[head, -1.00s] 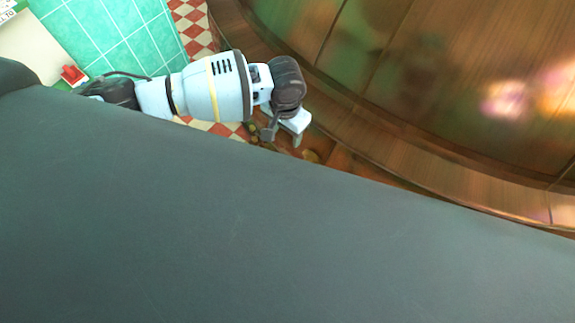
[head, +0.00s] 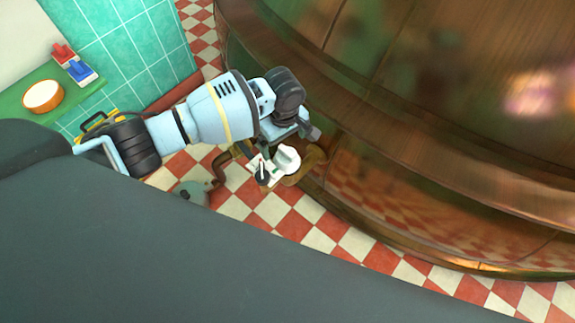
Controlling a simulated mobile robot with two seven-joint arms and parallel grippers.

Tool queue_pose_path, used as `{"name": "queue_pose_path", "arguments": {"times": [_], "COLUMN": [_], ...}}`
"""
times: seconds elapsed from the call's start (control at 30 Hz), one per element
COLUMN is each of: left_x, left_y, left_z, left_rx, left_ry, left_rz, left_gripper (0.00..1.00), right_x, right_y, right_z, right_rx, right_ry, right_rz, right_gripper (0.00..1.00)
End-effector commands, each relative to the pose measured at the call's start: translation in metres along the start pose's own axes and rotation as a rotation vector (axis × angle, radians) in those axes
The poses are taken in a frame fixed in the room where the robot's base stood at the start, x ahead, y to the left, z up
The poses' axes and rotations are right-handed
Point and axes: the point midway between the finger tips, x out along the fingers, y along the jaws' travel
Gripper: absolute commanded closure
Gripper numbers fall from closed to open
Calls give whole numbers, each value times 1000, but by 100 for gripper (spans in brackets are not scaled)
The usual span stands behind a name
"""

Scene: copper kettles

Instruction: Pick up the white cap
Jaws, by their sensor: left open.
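A small white object (head: 287,161), which looks like the white cap, shows below my left gripper, at the end of or in front of a curved brassy pipe (head: 312,160) beside the big copper kettle. My left gripper (head: 286,147) is open. Its jaws hang over the near side of the white object, and I cannot tell if they touch it. Part of the white object is hidden by the gripper. My right gripper is not in view.
The large copper kettle (head: 450,110) fills the right side. The red and white checkered floor (head: 350,240) lies below. A grey-green fitting with a brown pipe (head: 194,190) is left of the white object. A green shelf (head: 75,97) holds a round bowl (head: 43,95) and small red and blue items.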

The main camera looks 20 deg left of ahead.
Motion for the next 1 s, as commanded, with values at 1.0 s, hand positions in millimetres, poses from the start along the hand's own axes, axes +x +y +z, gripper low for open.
{"name": "queue_pose_path", "arguments": {"times": [1.0], "left_x": [75], "left_y": [3], "left_z": [8], "left_rx": [-3], "left_ry": [-1], "left_rz": [-1], "left_gripper": [3], "right_x": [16], "right_y": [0], "right_z": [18], "right_rx": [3], "right_ry": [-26], "right_rz": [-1], "right_gripper": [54]}}
